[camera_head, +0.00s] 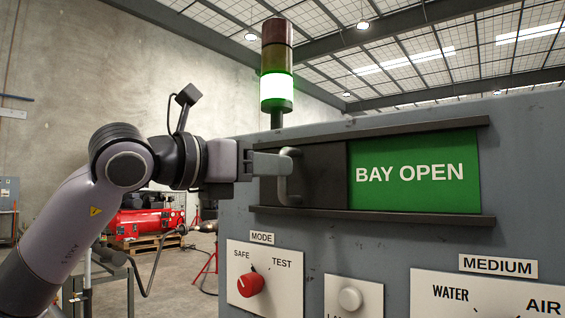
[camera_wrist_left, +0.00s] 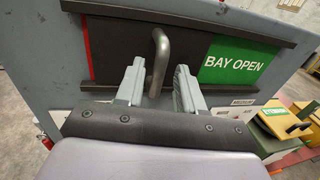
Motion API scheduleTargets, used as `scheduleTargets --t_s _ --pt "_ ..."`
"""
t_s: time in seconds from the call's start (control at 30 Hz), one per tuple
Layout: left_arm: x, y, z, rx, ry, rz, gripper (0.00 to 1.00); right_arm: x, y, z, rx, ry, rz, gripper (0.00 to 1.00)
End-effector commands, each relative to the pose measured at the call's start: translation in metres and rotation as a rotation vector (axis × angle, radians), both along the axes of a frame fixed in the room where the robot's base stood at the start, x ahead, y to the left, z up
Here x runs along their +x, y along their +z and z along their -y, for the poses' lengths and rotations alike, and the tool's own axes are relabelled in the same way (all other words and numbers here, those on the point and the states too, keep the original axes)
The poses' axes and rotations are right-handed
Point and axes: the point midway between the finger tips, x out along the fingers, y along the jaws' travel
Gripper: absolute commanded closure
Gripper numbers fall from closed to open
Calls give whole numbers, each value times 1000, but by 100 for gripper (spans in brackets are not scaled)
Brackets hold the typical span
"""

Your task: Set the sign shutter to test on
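The sign shutter (camera_head: 322,172) is a dark sliding panel with a grey bar handle (camera_head: 291,178), set in a railed frame. It stands at the left of the frame, and the green BAY OPEN sign (camera_head: 412,172) shows at the right. In the left wrist view, the shutter (camera_wrist_left: 123,50) has a thin red strip along its left edge. My left gripper (camera_head: 272,164) is at the handle. The left wrist view shows its fingers (camera_wrist_left: 158,86) apart, one on each side of the handle (camera_wrist_left: 159,58), with gaps visible. My right gripper is not in view.
Below the frame are a MODE panel with a red knob (camera_head: 250,284) pointing toward SAFE, a white button (camera_head: 349,299) and a MEDIUM panel (camera_head: 490,296). A signal tower (camera_head: 277,68), lit green low down, stands behind the grey cabinet. A red compressor (camera_head: 145,222) is far behind.

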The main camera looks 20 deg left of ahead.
Motion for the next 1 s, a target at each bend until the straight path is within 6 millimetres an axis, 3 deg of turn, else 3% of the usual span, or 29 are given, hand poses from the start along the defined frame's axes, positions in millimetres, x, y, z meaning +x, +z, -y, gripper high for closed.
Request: scheduleTargets --t_s 0.23,0.57,0.67,0.7,1.0 --pt "25 1 16 1 -3 -1 62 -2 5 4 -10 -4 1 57" --pt "29 0 18 0 -2 1 62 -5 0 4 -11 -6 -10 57" --pt "29 0 18 0 -2 1 95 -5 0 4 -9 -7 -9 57" --pt "29 0 18 0 -2 0 100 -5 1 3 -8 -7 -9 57" --pt "28 -1 20 1 -5 1 100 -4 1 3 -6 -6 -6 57"
